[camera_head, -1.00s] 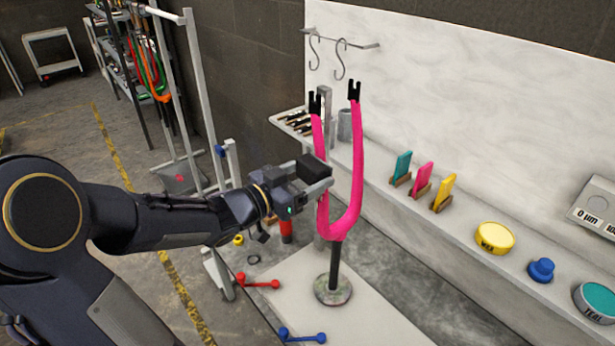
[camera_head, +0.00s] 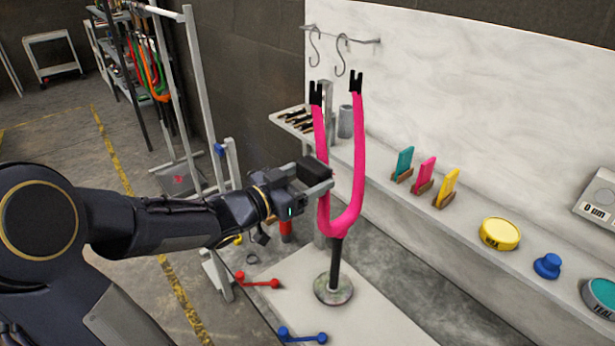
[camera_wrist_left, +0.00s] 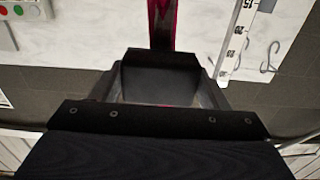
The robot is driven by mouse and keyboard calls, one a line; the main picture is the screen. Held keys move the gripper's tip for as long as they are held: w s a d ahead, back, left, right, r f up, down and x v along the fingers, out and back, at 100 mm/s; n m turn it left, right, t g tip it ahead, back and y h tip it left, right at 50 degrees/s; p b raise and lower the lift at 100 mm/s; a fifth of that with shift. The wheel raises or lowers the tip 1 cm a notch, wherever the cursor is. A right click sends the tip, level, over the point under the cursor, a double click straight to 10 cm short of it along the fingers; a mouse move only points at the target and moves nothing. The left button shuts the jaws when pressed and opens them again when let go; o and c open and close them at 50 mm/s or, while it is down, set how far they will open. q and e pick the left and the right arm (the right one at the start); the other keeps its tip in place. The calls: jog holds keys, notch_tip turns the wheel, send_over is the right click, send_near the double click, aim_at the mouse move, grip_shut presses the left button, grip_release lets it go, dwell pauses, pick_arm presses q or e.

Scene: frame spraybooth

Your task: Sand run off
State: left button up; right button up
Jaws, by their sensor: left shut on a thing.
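A bright pink fork (camera_head: 358,170) with black tips stands upright on a dark post with a round base (camera_head: 333,290). My left gripper (camera_head: 322,188) is at the lower part of the fork's left leg. It is shut on a dark block (camera_wrist_left: 160,78), which shows between the fingers in the left wrist view. The fork leg (camera_wrist_left: 161,25) rises just behind the block there. I cannot tell whether block and leg touch. A run in the paint is too small to make out. My right gripper is not in view.
Teal, pink and yellow blocks (camera_head: 424,174) stand on the ledge at right, with a yellow tin (camera_head: 500,234), a blue knob (camera_head: 547,265) and a teal tin (camera_head: 600,298). Hooks (camera_head: 341,55) hang behind the fork.

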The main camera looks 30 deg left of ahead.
aim_at(319, 210)
pick_arm(q)
jog(key=shift+s+f+b, duration=0.1)
jog(key=shift+f+b, duration=5)
jog(key=shift+f, duration=0.35)
jog(key=shift+s+a+r, duration=0.1)
jog(key=shift+s+a, duration=0.2)
jog(key=shift+s, duration=0.25)
jog(key=shift+p+v, duration=0.6)
jog(key=shift+v, duration=1.75)
jog(key=shift+v, duration=1.5)
jog(key=shift+b+x, duration=0.65)
jog(key=shift+x, duration=2.9)
